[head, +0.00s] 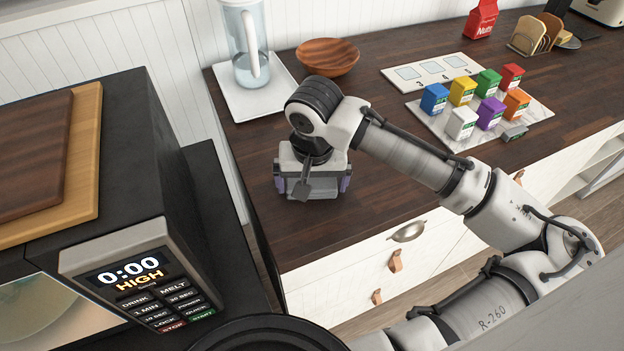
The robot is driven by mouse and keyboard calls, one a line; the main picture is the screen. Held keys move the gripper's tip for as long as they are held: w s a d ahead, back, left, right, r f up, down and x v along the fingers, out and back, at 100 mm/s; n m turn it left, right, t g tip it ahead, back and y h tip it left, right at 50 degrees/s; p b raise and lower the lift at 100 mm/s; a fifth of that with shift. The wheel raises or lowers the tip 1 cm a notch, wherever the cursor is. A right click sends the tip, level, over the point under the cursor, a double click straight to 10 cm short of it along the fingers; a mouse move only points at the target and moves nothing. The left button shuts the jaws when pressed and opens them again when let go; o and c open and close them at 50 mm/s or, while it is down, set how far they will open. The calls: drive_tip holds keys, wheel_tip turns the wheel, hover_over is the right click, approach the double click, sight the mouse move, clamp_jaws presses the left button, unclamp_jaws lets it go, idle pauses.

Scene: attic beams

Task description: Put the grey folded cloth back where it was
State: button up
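I cannot make out a grey folded cloth with certainty in the head view. My gripper (311,192) points down over the dark wooden counter (400,215), near its front left part. I see it from above and behind, and its body hides the fingertips and whatever lies under them. Purple-grey parts show at both its sides; I cannot tell whether they belong to the gripper or to something below it.
Several coloured cartons and a small grey item (514,133) are on a marble board (432,119). A black microwave (140,150) is at left. Counter between gripper and marble board is clear.

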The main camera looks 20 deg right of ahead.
drive_tip(key=shift+r, duration=0.1)
wheel_tip(320, 180, up, 12)
drive_tip(key=s+b, duration=0.1)
drive_tip(key=shift+s+a+b, duration=0.25)
drive_tip(key=shift+s+b, duration=0.1)
drive_tip(key=shift+s, duration=0.1)
idle(0.3)
